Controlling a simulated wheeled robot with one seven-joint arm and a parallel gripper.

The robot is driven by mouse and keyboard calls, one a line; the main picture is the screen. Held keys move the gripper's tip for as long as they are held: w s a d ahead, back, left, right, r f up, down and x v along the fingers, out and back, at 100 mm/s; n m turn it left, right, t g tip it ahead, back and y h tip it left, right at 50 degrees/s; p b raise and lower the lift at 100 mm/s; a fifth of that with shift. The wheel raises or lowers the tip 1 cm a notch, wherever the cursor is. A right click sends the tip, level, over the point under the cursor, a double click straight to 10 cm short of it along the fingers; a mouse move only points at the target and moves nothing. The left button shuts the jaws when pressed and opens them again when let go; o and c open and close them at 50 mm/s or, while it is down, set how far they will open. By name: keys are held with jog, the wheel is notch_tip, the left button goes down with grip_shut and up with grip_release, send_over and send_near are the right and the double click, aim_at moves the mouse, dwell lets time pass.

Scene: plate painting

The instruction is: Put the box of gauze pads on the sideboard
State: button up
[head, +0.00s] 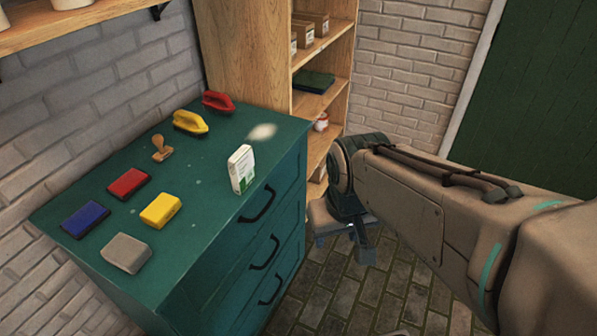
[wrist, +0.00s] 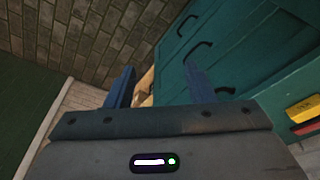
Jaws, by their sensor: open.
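A white box with a green lower part, which looks like the box of gauze pads (head: 241,168), stands upright on top of the dark green sideboard (head: 203,205), close to its front edge. My gripper (head: 342,242) is in front of the sideboard, to the right of the box and below the top. In the wrist view my gripper's two blue fingers (wrist: 157,84) are apart with nothing held between them. The sideboard's drawer front (wrist: 225,60) shows beyond them. The box is not visible in the wrist view.
On the sideboard are blue (head: 85,219), red (head: 128,183), yellow (head: 160,210) and grey (head: 126,252) blocks, a wooden stamp (head: 162,148), and yellow (head: 190,123) and red (head: 218,101) handled tools. A wooden shelf (head: 322,100) stands behind. Bare top surrounds the white box.

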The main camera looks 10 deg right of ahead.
jog(key=n, duration=0.1)
jog(key=n+t+h+p, duration=0.9)
jog(key=n, duration=1.8)
send_near(242, 167)
jog(key=w+f, duration=0.1)
jog(key=w, duration=0.1)
jog(key=w+d+f, duration=0.1)
jog(key=w, duration=0.1)
jog(key=w+d+f+p, duration=0.1)
jog(key=w, duration=0.1)
jog(key=shift+d, duration=0.25)
jog(key=shift+p+x, duration=0.6)
jog(key=shift+x, duration=1.95)
jog(key=shift+s+d+f, duration=0.1)
jog(key=shift+s+d, duration=0.05)
jog(key=shift+d, duration=0.05)
grip_shut()
